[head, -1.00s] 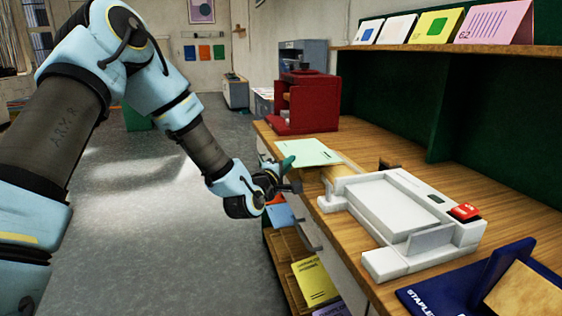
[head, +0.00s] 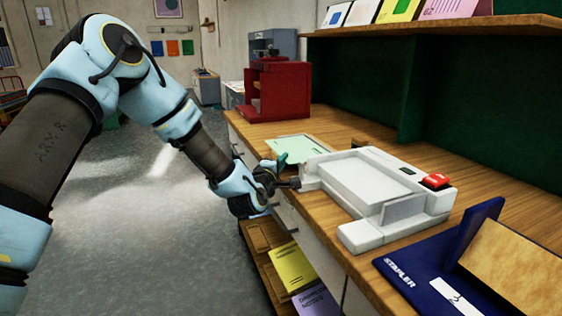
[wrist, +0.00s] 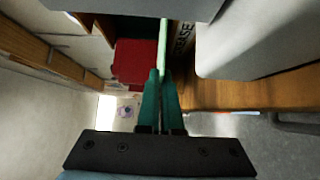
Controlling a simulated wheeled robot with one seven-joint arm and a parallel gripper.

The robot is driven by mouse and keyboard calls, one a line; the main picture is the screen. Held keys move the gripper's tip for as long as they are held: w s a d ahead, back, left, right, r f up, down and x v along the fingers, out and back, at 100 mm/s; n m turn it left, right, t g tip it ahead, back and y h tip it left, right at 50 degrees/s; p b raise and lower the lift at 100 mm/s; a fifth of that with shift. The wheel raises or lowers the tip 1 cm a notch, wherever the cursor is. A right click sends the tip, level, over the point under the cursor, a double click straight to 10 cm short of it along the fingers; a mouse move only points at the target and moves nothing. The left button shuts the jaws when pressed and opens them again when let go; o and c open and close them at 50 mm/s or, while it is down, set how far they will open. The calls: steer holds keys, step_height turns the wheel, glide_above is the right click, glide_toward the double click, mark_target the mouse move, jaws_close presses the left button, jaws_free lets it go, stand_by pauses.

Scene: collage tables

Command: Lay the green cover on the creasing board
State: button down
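The pale green cover (head: 297,148) shows flat-on over the bench's left part, close to the back left corner of a white machine. My gripper (head: 281,162) is at its near left edge. In the wrist view my gripper's dark green fingers (wrist: 160,80) are shut on the green cover (wrist: 163,42), seen edge-on as a thin strip. Lettering that seems to read CREASE is on a narrow board (wrist: 185,38) just right of the cover. I take this to be the creasing board; most of it is hidden. I cannot tell if cover and board touch.
The white machine (head: 348,229) with a tray and red button stands right of my gripper. A red open-fronted unit (head: 285,88) is behind. A blue stapler stand (head: 415,275) is front right. Shelves with yellow and purple booklets lie below the bench's front edge. The grey floor left is clear.

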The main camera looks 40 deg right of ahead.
steer(key=c, duration=1.5)
jaws_free()
steer(key=shift+c, duration=0.2)
steer(key=o, duration=0.5)
steer(key=shift+o, duration=0.2)
steer(key=b+v, duration=0.2)
steer(key=v, duration=0.8)
steer(key=shift+a+b, duration=0.35)
steer(key=shift+a, duration=0.05)
steer(key=shift+s, duration=0.1)
